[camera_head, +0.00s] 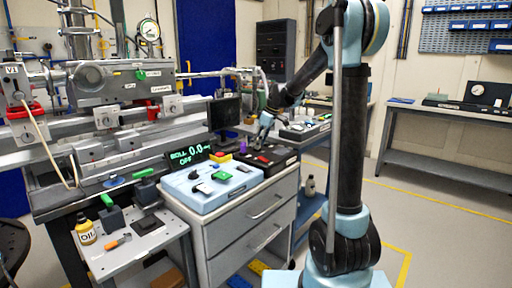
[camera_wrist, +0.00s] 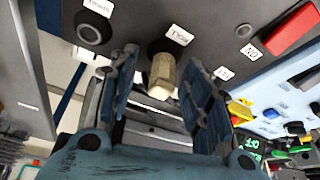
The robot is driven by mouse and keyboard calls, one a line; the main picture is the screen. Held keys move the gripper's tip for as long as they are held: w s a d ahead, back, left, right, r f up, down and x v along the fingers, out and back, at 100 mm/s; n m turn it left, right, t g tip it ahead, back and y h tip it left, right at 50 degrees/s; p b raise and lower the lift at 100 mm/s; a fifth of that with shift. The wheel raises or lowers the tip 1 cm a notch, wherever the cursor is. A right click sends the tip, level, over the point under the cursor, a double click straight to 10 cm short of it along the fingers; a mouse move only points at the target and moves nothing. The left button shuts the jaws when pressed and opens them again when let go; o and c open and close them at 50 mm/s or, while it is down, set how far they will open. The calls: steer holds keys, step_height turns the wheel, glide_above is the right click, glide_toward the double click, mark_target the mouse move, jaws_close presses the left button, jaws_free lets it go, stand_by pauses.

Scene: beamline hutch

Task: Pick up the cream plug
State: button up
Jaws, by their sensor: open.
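The cream plug (camera_wrist: 162,78) shows in the wrist view, a short pale faceted peg at a dark round socket in a dark grey panel (camera_wrist: 215,22). A white label sits beside that socket. My gripper (camera_wrist: 160,62) is open, with one finger on each side of the plug. I see gaps between plug and fingers, so it is not held. In the head view my gripper (camera_head: 264,128) is low over the dark panel (camera_head: 249,162) on the grey drawer cabinet. I cannot make out the plug in that view.
An empty socket (camera_wrist: 92,28) and a red block (camera_wrist: 291,32) are on the dark panel. A light blue control box (camera_head: 208,192) stands to its left in the head view, with a green-lit display (camera_head: 190,155) behind. A side table (camera_head: 311,131) with objects lies to the right.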

steer(key=shift+a+f, duration=0.1)
steer(key=shift+f, duration=0.15)
steer(key=c, duration=1.1)
jaws_close()
steer(key=shift+r, duration=0.1)
step_height(320, 180, up, 10)
steer(key=shift+f, duration=0.1)
